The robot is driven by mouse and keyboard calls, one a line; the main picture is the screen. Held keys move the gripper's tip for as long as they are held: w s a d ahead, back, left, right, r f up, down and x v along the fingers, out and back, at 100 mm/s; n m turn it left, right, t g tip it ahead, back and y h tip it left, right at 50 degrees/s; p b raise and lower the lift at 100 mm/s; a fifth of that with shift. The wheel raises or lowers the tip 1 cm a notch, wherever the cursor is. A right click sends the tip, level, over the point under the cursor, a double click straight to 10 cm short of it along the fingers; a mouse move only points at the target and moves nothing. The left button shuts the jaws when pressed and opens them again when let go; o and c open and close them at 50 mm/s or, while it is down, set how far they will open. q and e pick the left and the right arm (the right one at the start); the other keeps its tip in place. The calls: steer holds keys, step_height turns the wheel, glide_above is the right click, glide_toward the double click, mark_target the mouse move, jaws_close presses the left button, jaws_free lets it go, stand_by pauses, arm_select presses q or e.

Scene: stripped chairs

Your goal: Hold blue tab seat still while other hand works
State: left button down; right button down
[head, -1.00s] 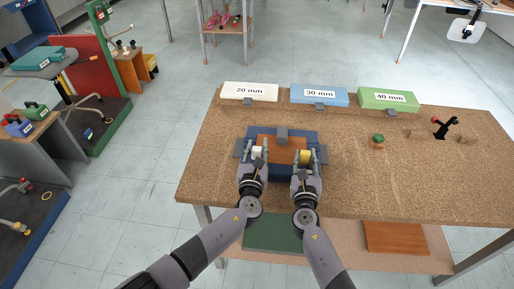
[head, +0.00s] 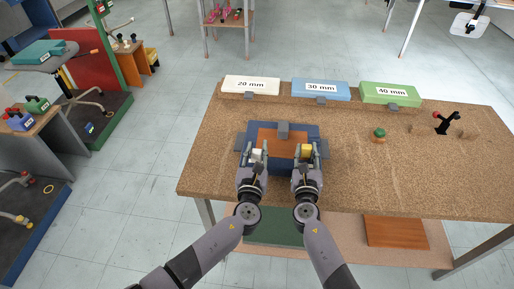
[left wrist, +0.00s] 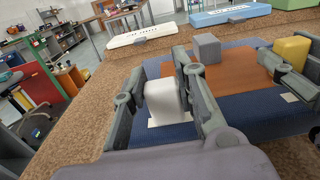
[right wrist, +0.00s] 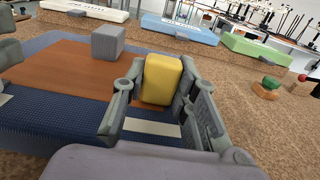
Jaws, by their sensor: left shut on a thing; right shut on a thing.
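The blue seat (head: 309,131) lies flat on the cork-coloured bench, with a brown panel (head: 283,146) in its middle. It also shows in the left wrist view (left wrist: 263,112) and the right wrist view (right wrist: 58,118). My left gripper (head: 253,156) is shut on a white block (left wrist: 164,98) at the seat's near left. My right gripper (head: 307,155) is shut on a yellow block (right wrist: 161,80) at its near right. A grey block (head: 282,129) stands at the seat's far edge. The grippers hide the seat's near edge in part.
White (head: 250,85), blue (head: 321,91) and green (head: 390,93) boxes labelled 20, 30 and 40 mm line the bench's back edge. A green-topped piece (head: 379,133) and a dark stand (head: 442,124) are at the right. The bench's right front is clear.

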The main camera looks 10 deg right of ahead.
arm_select(q)
steer(key=c, duration=1.2)
jaws_free()
steer(key=shift+c, duration=0.2)
steer(key=v, duration=1.2)
arm_select(e)
steer(key=c, duration=1.2)
jaws_free()
